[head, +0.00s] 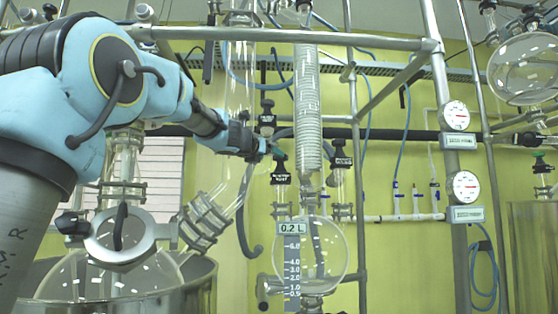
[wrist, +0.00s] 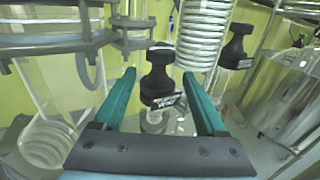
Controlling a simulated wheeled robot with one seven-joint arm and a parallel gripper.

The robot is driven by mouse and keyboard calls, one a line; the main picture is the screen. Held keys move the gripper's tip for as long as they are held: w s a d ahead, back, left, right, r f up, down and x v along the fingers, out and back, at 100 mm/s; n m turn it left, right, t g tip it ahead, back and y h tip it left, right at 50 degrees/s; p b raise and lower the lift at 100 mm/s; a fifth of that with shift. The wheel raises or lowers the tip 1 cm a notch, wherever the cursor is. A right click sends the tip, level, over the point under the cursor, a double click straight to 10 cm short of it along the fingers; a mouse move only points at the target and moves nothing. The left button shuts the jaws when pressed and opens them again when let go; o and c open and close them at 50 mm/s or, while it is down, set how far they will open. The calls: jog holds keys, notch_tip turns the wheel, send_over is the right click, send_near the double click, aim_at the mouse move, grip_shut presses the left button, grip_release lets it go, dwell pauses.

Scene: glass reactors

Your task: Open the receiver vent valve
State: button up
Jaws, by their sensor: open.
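A black valve knob with a white-lettered label stands upright on the glass receiver (head: 322,248). In the head view this valve (head: 280,178) is just below my gripper (head: 272,152). The last word on its label looks like "VENT"; the first word is too small to read surely. In the wrist view the valve (wrist: 158,78) shows between the two teal fingers of my gripper (wrist: 159,76). The fingers are apart, with a gap on each side of the knob. A similar black valve (head: 341,158) stands right of the coil, also in the wrist view (wrist: 237,48).
A glass coil condenser (head: 307,110) rises close to the right of the valve. A clamped glass fitting (head: 207,218) and hanging grey hose (head: 246,215) lie to its left. Metal frame bars (head: 290,37) cross above. Pressure gauges (head: 465,186) are farther right.

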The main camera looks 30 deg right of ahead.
aim_at(278, 158)
jog(key=p+x, duration=0.4)
jog(key=x, duration=0.4)
jog(key=shift+w+d, duration=0.15)
jog(key=shift+d, duration=0.05)
jog(key=shift+w+d, duration=0.3)
jog(key=shift+d, duration=0.1)
jog(key=shift+c, duration=0.3)
jog(key=c, duration=1)
jog(key=shift+n+t+y, duration=0.3)
jog(key=shift+t, duration=0.1)
